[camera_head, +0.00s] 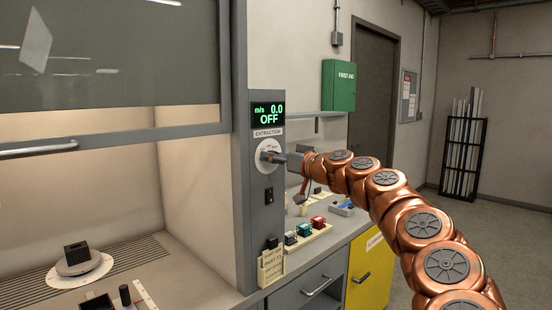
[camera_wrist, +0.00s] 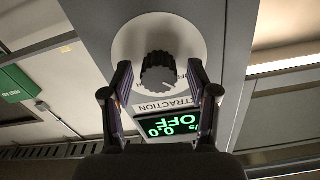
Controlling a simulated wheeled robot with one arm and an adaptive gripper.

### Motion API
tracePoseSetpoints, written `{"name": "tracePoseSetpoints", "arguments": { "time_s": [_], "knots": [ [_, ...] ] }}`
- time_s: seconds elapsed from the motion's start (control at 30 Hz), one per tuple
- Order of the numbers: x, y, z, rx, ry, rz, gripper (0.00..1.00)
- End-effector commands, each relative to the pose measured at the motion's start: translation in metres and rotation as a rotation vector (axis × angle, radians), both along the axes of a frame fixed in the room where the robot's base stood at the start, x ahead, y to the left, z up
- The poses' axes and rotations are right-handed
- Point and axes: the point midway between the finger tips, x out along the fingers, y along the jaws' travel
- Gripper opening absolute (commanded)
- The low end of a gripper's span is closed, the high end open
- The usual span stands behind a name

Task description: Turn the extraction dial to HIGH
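The extraction dial (camera_head: 267,151) is a dark ribbed knob on a round white plate, on the grey post of the fume hood. The display (camera_head: 268,114) above it reads 0.0 m/s and OFF. My gripper (camera_head: 281,158) is right at the dial, reaching in from the right. In the wrist view the dial (camera_wrist: 160,73) lies between the fingertips of my gripper (camera_wrist: 160,70), with a gap showing on each side. The fingers are open. The display (camera_wrist: 168,126) appears upside down there. The markings around the dial are mostly unreadable.
A black rocker switch (camera_head: 269,195) sits below the dial. The hood sash (camera_head: 110,140) is raised at left. The bench at right holds red, green and dark blocks on a tray (camera_head: 308,238). A green first aid box (camera_head: 339,86) hangs on the wall behind.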

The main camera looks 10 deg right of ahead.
Motion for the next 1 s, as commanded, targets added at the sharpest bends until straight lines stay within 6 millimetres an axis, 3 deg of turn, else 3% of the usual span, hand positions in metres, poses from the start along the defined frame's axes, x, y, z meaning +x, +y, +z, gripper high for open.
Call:
{"name": "tracePoseSetpoints", "arguments": {
  "time_s": [0.07,0.5,1.0],
  "knots": [
    [0.0,-0.0002,0.0,0.0,0.0,0.0,0.48],
    [-0.0001,-0.0001,0.0002,0.0,0.0,0.0,0.03],
    [0.0005,-0.0021,-0.0038,0.117,0.065,-0.006,0.02]
  ]
}}
